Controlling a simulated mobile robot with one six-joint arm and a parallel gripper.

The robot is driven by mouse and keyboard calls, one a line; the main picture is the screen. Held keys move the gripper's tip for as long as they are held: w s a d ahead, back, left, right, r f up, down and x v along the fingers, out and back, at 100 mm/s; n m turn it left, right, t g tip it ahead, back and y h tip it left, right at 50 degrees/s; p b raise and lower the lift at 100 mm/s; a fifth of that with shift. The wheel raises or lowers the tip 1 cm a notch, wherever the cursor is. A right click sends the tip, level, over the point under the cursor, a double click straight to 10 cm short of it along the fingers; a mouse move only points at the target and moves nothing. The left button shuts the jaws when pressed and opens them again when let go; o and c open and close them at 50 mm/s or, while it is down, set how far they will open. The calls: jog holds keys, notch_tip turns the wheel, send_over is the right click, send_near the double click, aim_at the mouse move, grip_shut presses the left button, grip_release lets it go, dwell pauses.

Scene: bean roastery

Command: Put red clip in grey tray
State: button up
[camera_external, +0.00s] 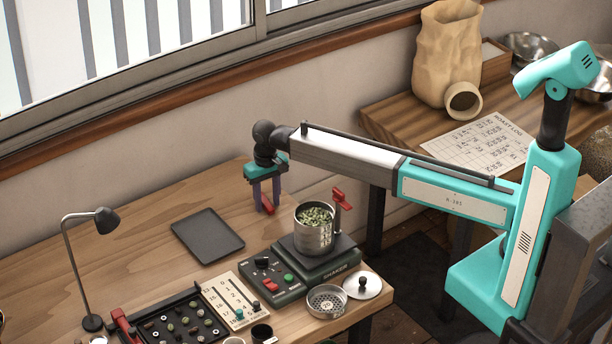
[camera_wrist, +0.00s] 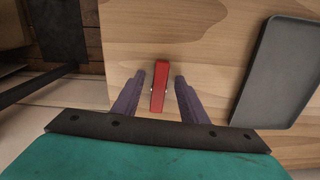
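The red clip (camera_wrist: 159,86) lies between the two purple fingers of my gripper (camera_wrist: 160,76) in the wrist view, with a gap on each side. The clip also shows low between the fingers in the external view (camera_external: 268,203). My gripper (camera_external: 266,208) points down at the table's back edge area and is open around the clip. The grey tray (camera_external: 208,236) is flat and empty, to the left of my gripper and nearer the camera. In the wrist view the tray (camera_wrist: 285,75) is at the right. Whether the clip touches the tabletop is hard to tell.
A control box (camera_external: 268,280), bean grid (camera_external: 180,322) and lamp (camera_external: 92,270) are in front. Wood between clip and tray is clear.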

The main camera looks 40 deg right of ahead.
aim_at(267, 204)
grip_shut()
jog(key=shift+r, duration=0.15)
notch_tip(267, 204, up, 10)
jog(key=b, duration=0.1)
jog(key=shift+b, duration=0.4)
dwell(0.4)
dwell(0.5)
